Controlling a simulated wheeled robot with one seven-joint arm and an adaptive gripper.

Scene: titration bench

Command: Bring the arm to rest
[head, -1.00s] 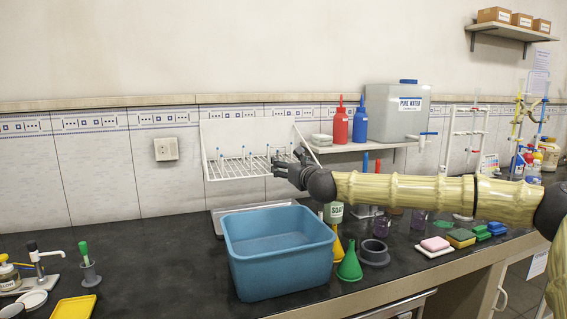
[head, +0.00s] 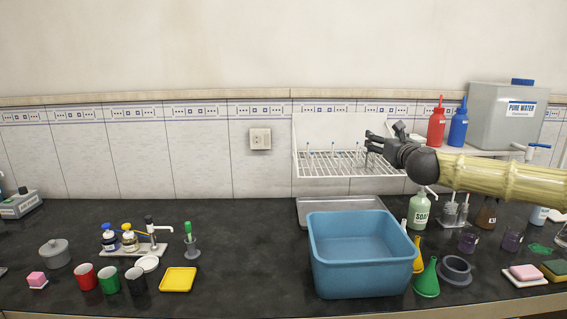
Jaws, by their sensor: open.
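My gripper (head: 372,147) is at the right end of the white wire drying rack (head: 325,172) on the tiled wall, with its fingers pointing left. It is open, and I see nothing between its fingers. My arm (head: 500,180) stretches in from the right edge, roughly level, above the bench. I cannot tell whether the fingers touch the rack.
A blue basin (head: 365,285) stands below my gripper on the dark bench (head: 230,240). A soap bottle (head: 419,208), green funnel (head: 427,280) and purple beakers (head: 468,240) stand under the arm. Red (head: 437,125) and blue (head: 458,125) bottles are on a shelf behind it.

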